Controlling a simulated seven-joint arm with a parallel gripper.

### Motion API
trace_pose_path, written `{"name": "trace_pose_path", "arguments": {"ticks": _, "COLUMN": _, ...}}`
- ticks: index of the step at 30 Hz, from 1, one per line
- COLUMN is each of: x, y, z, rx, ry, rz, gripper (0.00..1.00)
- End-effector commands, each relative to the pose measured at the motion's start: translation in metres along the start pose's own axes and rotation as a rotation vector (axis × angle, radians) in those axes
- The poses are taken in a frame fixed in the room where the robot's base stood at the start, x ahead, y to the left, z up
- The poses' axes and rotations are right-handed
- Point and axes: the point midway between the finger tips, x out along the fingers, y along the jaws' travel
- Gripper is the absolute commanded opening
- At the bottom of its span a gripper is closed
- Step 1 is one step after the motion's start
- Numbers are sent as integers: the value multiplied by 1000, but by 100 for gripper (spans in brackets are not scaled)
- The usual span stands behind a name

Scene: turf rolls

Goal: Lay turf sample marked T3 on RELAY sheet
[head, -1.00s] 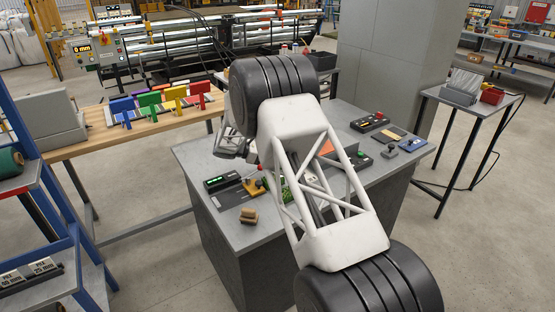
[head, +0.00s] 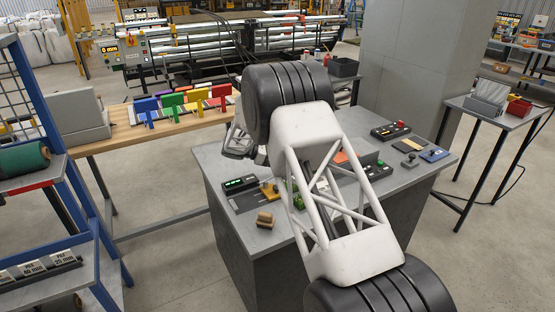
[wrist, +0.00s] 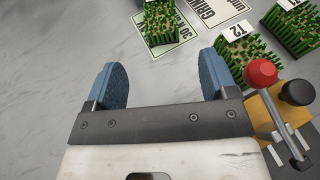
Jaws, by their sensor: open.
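My gripper (wrist: 161,78) is open and empty over the grey bench top, with two blue fingers wide apart. In the wrist view, a green turf block tagged T2 (wrist: 243,62) stands right of the right finger. Another turf block (wrist: 160,22) stands at the top on a printed sheet (wrist: 183,36), and a third (wrist: 294,28) at the top right; I cannot read tags on either. I can read neither a T3 tag nor the word RELAY. In the head view, my arm hides much of the bench middle and the gripper's fingers.
A yellow device with a red knob (wrist: 261,73) and a black knob (wrist: 297,91) is close right of the gripper. Small control boxes (head: 390,131) stand at the right back. Bare bench lies left of the gripper.

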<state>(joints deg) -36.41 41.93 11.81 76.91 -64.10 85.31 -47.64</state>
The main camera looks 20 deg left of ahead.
Motion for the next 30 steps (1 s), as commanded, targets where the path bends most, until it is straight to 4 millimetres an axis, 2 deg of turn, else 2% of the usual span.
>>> {"name": "trace_pose_path", "arguments": {"ticks": 11, "x": 0, "y": 0, "z": 1, "rx": 2, "ry": 1, "rz": -1, "gripper": 78}}
{"name": "trace_pose_path", "arguments": {"ticks": 16, "x": 5, "y": -5, "z": 13, "rx": 20, "ry": 16, "rz": -10, "gripper": 78}}
{"name": "trace_pose_path", "arguments": {"ticks": 23, "x": 18, "y": -26, "z": 51, "rx": 82, "ry": 66, "rz": -44, "gripper": 78}}
{"name": "trace_pose_path", "arguments": {"ticks": 30, "x": 41, "y": -65, "z": 109, "rx": 189, "ry": 148, "rz": -104, "gripper": 78}}
